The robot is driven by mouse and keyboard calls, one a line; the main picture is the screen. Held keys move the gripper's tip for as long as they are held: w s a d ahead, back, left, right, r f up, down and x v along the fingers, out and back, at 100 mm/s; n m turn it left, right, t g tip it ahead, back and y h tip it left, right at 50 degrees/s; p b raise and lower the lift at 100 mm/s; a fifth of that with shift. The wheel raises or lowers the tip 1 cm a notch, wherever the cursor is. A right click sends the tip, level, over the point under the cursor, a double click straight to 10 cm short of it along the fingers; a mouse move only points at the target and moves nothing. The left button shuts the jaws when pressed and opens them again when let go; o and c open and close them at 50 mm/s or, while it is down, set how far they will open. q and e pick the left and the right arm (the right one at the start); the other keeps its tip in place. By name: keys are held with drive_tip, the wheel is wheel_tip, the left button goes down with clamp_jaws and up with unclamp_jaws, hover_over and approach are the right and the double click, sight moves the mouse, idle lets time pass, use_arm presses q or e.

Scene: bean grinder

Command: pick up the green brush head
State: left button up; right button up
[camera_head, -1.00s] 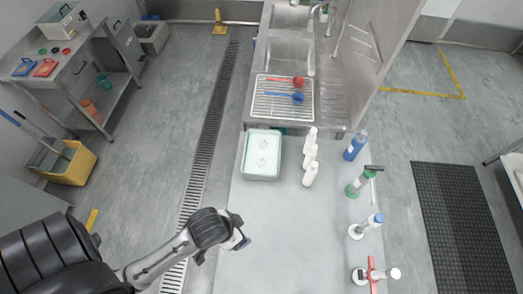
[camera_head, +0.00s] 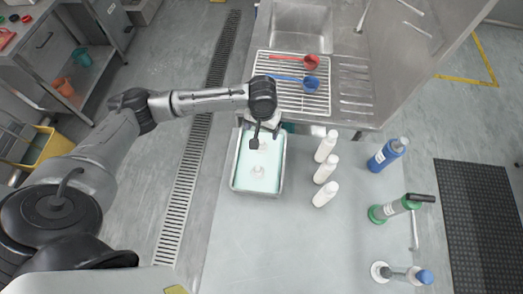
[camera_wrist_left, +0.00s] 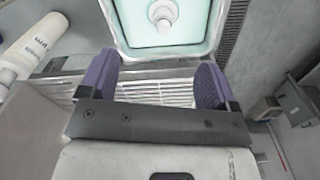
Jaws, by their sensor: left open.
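I cannot pick out a green brush head for certain in either current view. A small dark teal patch (camera_head: 288,127) shows at the sink counter's front edge, mostly hidden, and I cannot tell what it is. My left gripper (camera_head: 264,125) is above the gap between the drying rack and the tray, pointing down. In the left wrist view its two purple-padded fingers (camera_wrist_left: 155,80) are apart with nothing held between them. The rack bars show behind them. My right gripper is not in view.
A metal tray (camera_head: 235,180) of pale teal liquid holds white round pieces. Several white bottles (camera_head: 325,194) stand right of it. A blue bottle (camera_head: 385,155) and a green-based device (camera_head: 380,213) stand further right. The wire rack (camera_head: 300,98) holds red and blue scoops (camera_head: 309,86).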

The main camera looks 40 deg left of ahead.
sight(262, 145)
use_arm(q)
drive_tip(key=f, duration=0.4)
drive_tip(key=f+b, duration=0.1)
drive_tip(key=f, duration=0.8)
drive_tip(key=shift+w+a+f+b, duration=0.15)
drive_tip(key=shift+a+f+b, duration=0.15)
drive_tip(key=shift+a, duration=0.05)
drive_tip(key=c, duration=1)
drive_tip(key=shift+r, duration=0.1)
